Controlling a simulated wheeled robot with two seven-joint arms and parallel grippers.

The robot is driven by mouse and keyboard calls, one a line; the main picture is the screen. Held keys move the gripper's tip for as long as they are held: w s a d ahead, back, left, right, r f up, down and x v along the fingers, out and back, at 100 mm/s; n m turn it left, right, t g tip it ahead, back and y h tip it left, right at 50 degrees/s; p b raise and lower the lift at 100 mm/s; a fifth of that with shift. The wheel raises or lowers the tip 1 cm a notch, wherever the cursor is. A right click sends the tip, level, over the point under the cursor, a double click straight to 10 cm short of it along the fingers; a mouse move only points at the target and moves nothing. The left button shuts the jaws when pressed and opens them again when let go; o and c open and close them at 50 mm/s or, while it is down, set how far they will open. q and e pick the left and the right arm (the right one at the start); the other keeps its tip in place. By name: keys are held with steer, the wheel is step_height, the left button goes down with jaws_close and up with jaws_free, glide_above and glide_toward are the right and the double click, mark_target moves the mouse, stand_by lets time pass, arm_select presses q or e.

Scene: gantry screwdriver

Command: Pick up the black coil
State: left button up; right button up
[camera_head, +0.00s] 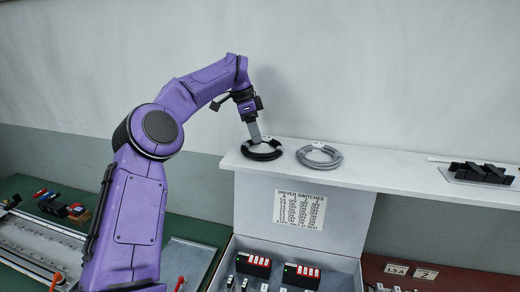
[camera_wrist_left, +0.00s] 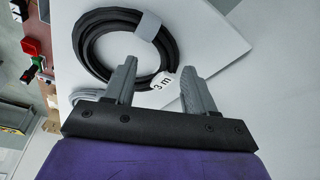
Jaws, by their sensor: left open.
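The black coil (camera_head: 262,153) lies on the white shelf (camera_head: 400,170), near its left end. In the left wrist view the black coil (camera_wrist_left: 84,38) shows as a ring with a grey band and a white "3 m" tag. My left gripper (camera_head: 254,138) is above the coil, fingers pointing down. In the left wrist view the left gripper (camera_wrist_left: 158,72) is open, with its fingertips near the coil's tagged side. I cannot tell whether they touch it. My right gripper is not in view.
A grey coil (camera_head: 320,160) lies just right of the black one. A dark block set (camera_head: 480,172) sits farther right on the shelf. Below is a cabinet with a driver switches label (camera_head: 299,209). A wall stands close behind the shelf.

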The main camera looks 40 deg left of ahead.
arm_select(q)
steer(key=w+f, duration=0.2)
steer(key=shift+w+f, duration=0.15)
steer(key=shift+f, duration=0.15)
steer(key=shift+s+d+r, duration=0.2)
steer(key=shift+s+r, duration=0.05)
steer(key=shift+s, duration=0.35)
steer(key=c, duration=0.5)
steer(key=shift+a, duration=0.1)
jaws_close()
steer(key=shift+w, duration=0.15)
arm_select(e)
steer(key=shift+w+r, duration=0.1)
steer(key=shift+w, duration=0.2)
